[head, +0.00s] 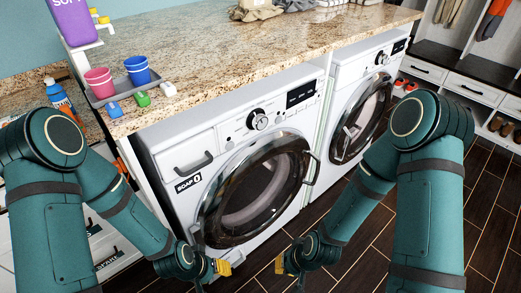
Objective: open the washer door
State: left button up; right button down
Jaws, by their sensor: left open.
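The near white washer (285,98) stands under the granite counter. Its round dark-rimmed glass door (255,190) faces me and looks shut, with a handle (313,170) on its right side. My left gripper (222,268) is low in front of the washer, below the door's lower left edge. It is open with yellow fingertips, and I see nothing in it. My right gripper (281,264) is below and in front of the door's lower right, apart from the handle. Its fingers are seen too edge-on to judge.
A second front-loading machine (345,72) stands to the right, its round door looking shut. The granite counter (225,45) above holds a grey tray (108,98) with a pink cup and a blue cup. Dark floor (345,225) is open in front of the machines.

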aim_at(209, 230)
jog(key=i+l, duration=0.1)
jog(key=l, duration=0.3)
jog(key=i+l, duration=0.15)
jog(key=l, duration=0.2)
jog(key=i+l, duration=0.1)
jog(key=l, duration=0.3)
jog(key=i+l, duration=0.4)
jog(key=l, duration=0.1)
